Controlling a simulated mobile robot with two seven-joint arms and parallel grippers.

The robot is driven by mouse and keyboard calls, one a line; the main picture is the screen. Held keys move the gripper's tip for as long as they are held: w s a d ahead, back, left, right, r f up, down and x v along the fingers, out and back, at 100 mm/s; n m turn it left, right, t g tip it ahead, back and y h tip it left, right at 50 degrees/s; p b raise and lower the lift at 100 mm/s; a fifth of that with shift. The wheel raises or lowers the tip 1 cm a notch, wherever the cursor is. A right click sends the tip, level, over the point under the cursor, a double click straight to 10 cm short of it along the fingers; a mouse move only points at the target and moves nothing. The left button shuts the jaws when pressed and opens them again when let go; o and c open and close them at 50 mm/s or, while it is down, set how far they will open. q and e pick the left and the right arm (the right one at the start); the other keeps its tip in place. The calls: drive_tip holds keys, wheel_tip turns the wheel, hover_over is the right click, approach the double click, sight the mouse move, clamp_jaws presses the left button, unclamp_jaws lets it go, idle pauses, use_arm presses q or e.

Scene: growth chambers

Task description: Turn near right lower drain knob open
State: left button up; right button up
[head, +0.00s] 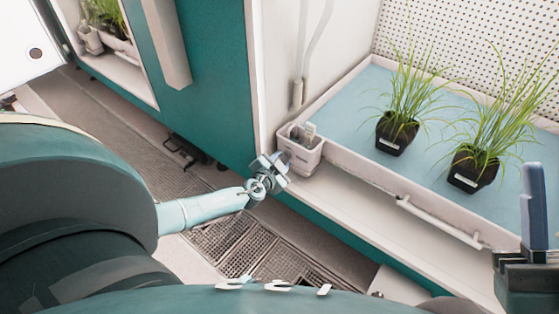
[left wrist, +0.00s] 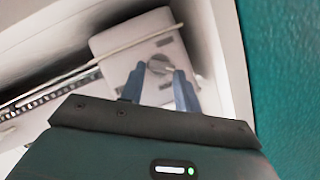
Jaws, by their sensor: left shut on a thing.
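In the left wrist view, a small round grey knob (left wrist: 160,63) sits on the face of a white box (left wrist: 108,52). The two blue fingers of my left gripper (left wrist: 160,82) stand on either side of it and are shut on it. In the head view, my left gripper (head: 272,170) is small, at the end of the arm reaching in from the left, near the white box (head: 304,158) at the growth chamber's front ledge. The knob cannot be made out there. My right gripper (head: 534,205) is at the right edge, partly out of frame, with one bluish finger clearly visible.
A blue-floored tray (head: 345,112) holds two potted grasses (head: 397,132) (head: 473,168). A white pipe (head: 438,220) runs along its front. A teal panel (head: 215,70) stands left of the chamber, and floor grating (head: 230,240) lies below. A teal surface (left wrist: 285,80) lies close right in the wrist view.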

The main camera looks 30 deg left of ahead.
use_arm(q)
drive_tip(key=m, duration=0.1)
drive_tip(key=m+t+y, duration=0.1)
drive_tip(key=m+y, duration=0.1)
drive_tip(key=m, duration=0.1)
drive_tip(key=shift+d+f, duration=0.3)
drive_tip(key=shift+f, duration=0.05)
drive_tip(key=m, duration=0.1)
drive_tip(key=m+t+y, duration=0.1)
drive_tip(key=m, duration=0.1)
drive_tip(key=m+t, duration=0.1)
drive_tip(key=shift+f+m, duration=0.3)
drive_tip(key=shift+m, duration=0.1)
drive_tip(key=o, duration=1)
drive_tip(key=shift+d, duration=0.1)
